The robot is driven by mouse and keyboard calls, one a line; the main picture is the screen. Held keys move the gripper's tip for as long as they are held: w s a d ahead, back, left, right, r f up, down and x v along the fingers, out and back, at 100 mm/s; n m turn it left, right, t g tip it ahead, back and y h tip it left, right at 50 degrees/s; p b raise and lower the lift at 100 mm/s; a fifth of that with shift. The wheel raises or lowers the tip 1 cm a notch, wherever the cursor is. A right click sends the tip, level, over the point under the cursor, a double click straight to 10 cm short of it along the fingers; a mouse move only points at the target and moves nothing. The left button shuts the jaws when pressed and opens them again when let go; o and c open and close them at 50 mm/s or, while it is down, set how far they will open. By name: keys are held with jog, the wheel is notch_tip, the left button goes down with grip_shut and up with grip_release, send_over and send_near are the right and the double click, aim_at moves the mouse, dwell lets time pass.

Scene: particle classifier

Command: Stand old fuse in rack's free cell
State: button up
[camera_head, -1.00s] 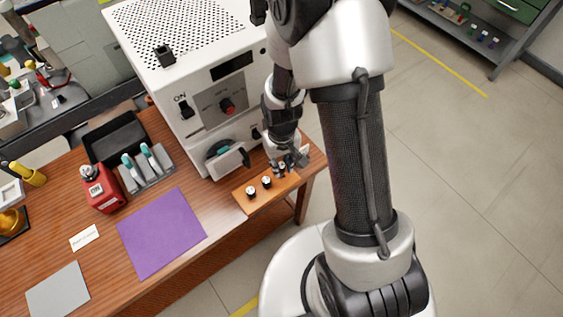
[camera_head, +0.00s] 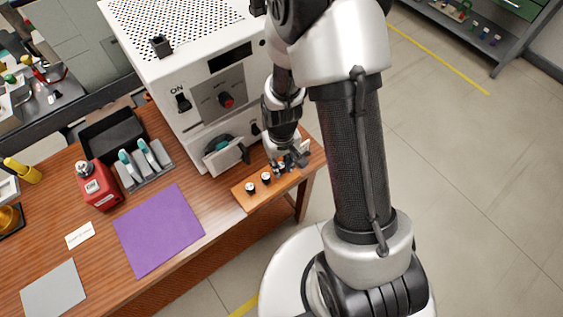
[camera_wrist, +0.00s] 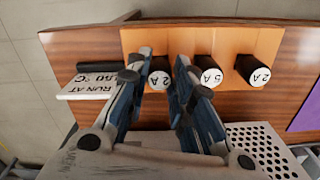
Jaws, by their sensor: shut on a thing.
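The rack (camera_head: 240,197) is an orange-brown wooden block at the table's front right corner; it also shows in the wrist view (camera_wrist: 228,38). My gripper (camera_wrist: 164,62) has its fingers on both sides of a dark fuse with a white "2 A" end (camera_wrist: 160,79), shut on it. This fuse is at the left of the row in the wrist view, in line with the others. I cannot tell whether it is fully seated. A "5 A" fuse (camera_wrist: 209,76) and another "2 A" fuse (camera_wrist: 259,77) stand beside it, outside the fingers.
A white oven (camera_head: 200,120) stands close behind the rack. A card reading "RUN AT" (camera_wrist: 95,86) and a dark rod (camera_wrist: 100,67) lie beside the rack. A purple mat (camera_head: 160,230), red bottle (camera_head: 98,187) and grey holder (camera_head: 150,173) are farther left.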

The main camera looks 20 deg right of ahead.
jog(key=o, duration=1)
jog(key=shift+c, duration=0.2)
notch_tip(320, 180, up, 12)
dwell(0.4)
notch_tip(320, 180, up, 13)
jog(key=t, duration=0.2)
send_over(281, 166)
jog(key=s, duration=0.6)
jog(key=s+r+t, duration=0.2)
jog(key=s+r, duration=0.3)
jog(key=s, duration=0.3)
jog(key=shift+s+d+r+m+t, duration=0.15)
jog(key=shift+s+r+m+t, duration=0.15)
jog(key=shift+s+r, duration=0.1)
